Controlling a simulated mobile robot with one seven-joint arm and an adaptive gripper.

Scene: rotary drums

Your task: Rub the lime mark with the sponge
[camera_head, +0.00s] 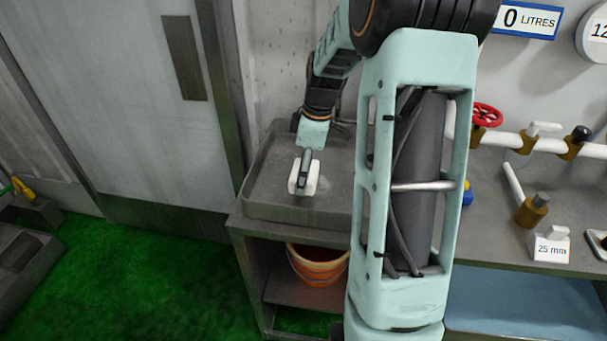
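A small white block, which I take for the sponge (312,179), is in the grey tray (262,213) at the left end of the bench. My gripper (304,172) points down over the block, with a dark finger against its near side and white showing to the left and right. It looks shut on the block; the far finger is hidden. I cannot tell whether the block touches the tray floor. Faint pale specks show on the tray floor, but I cannot make out a clear lime mark. My arm hides the tray's right part.
Behind the tray is a pale wall (270,60). To the right, the bench carries white pipework with a red handwheel (486,114) and a white "25 mm" block (548,247). An orange bucket (318,268) stands on the shelf below. Green floor (150,280) lies open at left.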

